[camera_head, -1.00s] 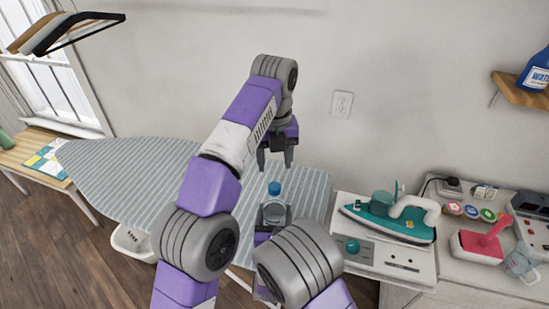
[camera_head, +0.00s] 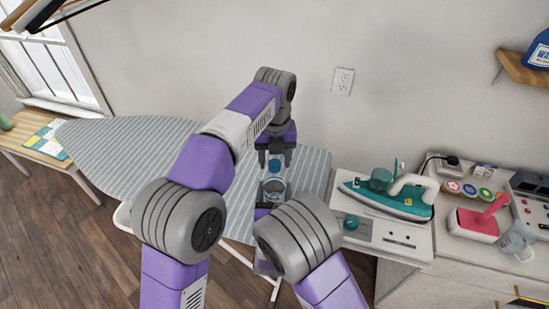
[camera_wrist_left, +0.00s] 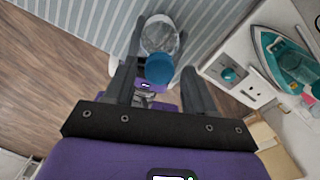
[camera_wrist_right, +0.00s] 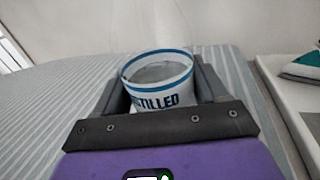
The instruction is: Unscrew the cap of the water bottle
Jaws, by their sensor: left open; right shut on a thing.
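The water bottle (camera_head: 273,187) is clear, with a blue cap (camera_head: 275,166), and stands upright above the ironing board. My right gripper (camera_wrist_right: 160,95) is shut on the bottle's body, around its white label with blue bands and lettering. My left gripper (camera_head: 275,158) points down from above and is open. Its fingers are on either side of the cap in the head view. In the left wrist view the blue cap (camera_wrist_left: 160,68) shows between the open fingers, near their tips, with the clear bottle (camera_wrist_left: 160,38) beyond. Whether the fingers touch the cap cannot be told.
The striped ironing board (camera_head: 120,150) lies under and behind the grippers. A wall outlet (camera_head: 342,80) is behind.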

